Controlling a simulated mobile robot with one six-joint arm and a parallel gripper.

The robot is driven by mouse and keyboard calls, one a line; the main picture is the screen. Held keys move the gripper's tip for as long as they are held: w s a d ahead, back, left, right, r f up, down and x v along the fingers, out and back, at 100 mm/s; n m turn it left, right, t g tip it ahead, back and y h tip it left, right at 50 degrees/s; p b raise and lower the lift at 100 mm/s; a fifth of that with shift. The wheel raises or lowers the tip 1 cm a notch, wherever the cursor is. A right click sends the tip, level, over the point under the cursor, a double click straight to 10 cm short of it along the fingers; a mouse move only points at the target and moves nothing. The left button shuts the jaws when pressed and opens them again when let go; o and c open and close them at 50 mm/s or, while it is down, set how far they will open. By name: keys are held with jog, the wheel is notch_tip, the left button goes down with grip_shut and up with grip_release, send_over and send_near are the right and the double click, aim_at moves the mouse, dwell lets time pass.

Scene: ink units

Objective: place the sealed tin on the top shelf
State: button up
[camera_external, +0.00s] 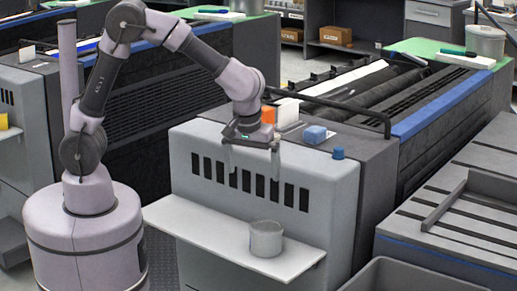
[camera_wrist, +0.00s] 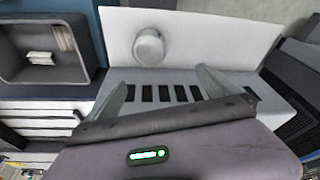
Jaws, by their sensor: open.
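A grey round tin (camera_external: 266,239) stands upright on the white shelf (camera_external: 205,232) on the front of the grey machine unit. In the wrist view the tin (camera_wrist: 149,46) rests on the pale shelf (camera_wrist: 225,35), beyond my fingertips. My gripper (camera_external: 253,172) is open and empty in front of the slotted panel, above the shelf and the tin. Its two fingers also show apart in the wrist view (camera_wrist: 160,84). The unit's flat top (camera_external: 345,150) lies higher than the white shelf; no separate shelf labelled top is clear.
A grey bin (camera_external: 410,277) stands lower right. The shelf's left part is clear.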

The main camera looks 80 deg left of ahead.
jog(key=s+r+m+t, duration=0.1)
jog(key=s+r+m, duration=0.2)
jog(key=s+m, duration=0.2)
jog(key=s+a+r+m+t, duration=0.1)
jog(key=s+r+m, duration=0.3)
jog(key=s, duration=0.5)
jog(key=s+a+r+m+t, duration=0.1)
jog(key=s+r+m+t, duration=0.1)
jog(key=s+r+m, duration=0.2)
jog(key=s+m, duration=0.3)
jog(key=shift+a+m+t+h, duration=0.2)
jog(key=shift+m+t+h, duration=0.1)
jog(key=shift+m+h, duration=0.1)
jog(key=shift+f, duration=0.2)
